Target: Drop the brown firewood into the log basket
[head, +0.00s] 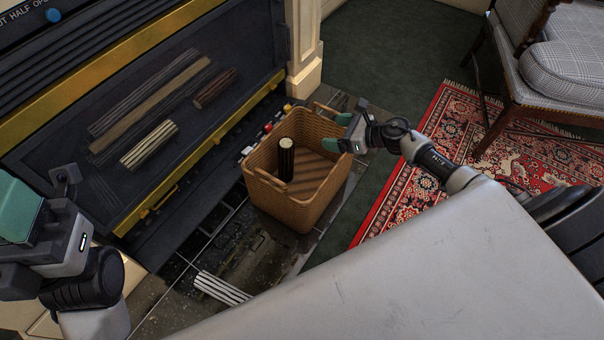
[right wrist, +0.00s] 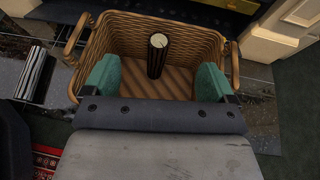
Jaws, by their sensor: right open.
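The brown firewood, a dark log with a pale cut end (head: 286,160), is inside the wicker log basket (head: 310,208) near its far-left side. It looks roughly upright, and its lower end is against or near the basket floor; contact is unclear. In the right wrist view the log (right wrist: 157,57) shows beyond my fingers, within the basket (right wrist: 120,35). My right gripper (head: 338,132) is open and empty at the basket's right rim, its green fingers apart (right wrist: 157,82). My left gripper (head: 18,205) is at the left edge, away from the basket; its jaw gap is not clear.
A pale striped log (head: 220,288) lies on the dark tiles. Several logs show in the black fireplace (head: 110,90), including a short brown one (head: 215,88). A red patterned rug (head: 430,195) and an armchair (head: 560,75) are at right. Green carpet (head: 390,55) lies clear behind.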

